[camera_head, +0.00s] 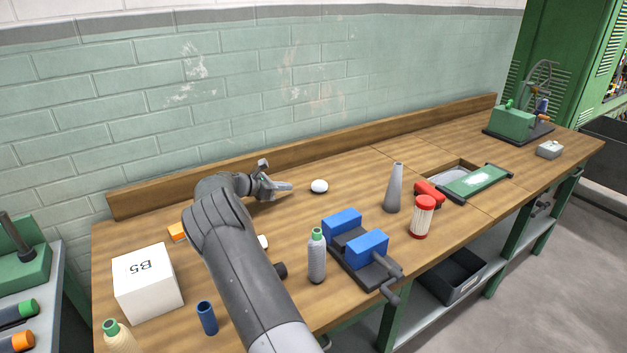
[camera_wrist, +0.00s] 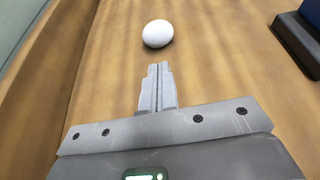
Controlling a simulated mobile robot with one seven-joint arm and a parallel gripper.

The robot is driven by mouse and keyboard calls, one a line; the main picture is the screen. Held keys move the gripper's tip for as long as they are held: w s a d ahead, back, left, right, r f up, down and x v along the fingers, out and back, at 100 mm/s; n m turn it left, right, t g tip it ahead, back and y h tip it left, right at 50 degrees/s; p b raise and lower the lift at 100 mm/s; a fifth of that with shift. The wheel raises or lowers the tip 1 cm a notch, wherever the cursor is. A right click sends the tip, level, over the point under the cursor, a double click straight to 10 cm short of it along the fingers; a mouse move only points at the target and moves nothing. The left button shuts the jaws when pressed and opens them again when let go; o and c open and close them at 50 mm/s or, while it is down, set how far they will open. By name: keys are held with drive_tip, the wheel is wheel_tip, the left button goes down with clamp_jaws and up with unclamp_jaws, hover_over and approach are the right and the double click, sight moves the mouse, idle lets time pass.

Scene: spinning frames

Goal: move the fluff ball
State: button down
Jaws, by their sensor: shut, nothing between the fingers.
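A small white ball (camera_head: 319,186), which looks like the fluff ball, rests on the wooden bench top (camera_head: 350,215) in the head view. It also shows in the wrist view (camera_wrist: 158,33), just beyond my fingertips and apart from them. My gripper (camera_head: 289,187) is low over the bench, left of the ball, and points at it. In the wrist view my gripper (camera_wrist: 158,68) has its two fingers together with nothing between them. Another small white thing (camera_head: 263,241) lies beside my arm, partly hidden by it.
A blue vise (camera_head: 343,222), a bottle (camera_head: 317,256), a grey cone (camera_head: 394,188) and a red-capped jar (camera_head: 422,216) stand to the right. A white box (camera_head: 148,284) and a blue cylinder (camera_head: 207,318) are at the left. The wooden backboard (camera_head: 300,160) runs behind the ball.

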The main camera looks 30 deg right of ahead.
sight(321, 182)
drive_tip(key=shift+w+d+f, duration=0.1)
drive_tip(key=shift+d+f, duration=0.05)
drive_tip(key=d, duration=1.1)
drive_tip(key=shift+d, duration=0.35)
drive_tip(key=shift+f, duration=0.85)
drive_tip(key=shift+f, duration=0.1)
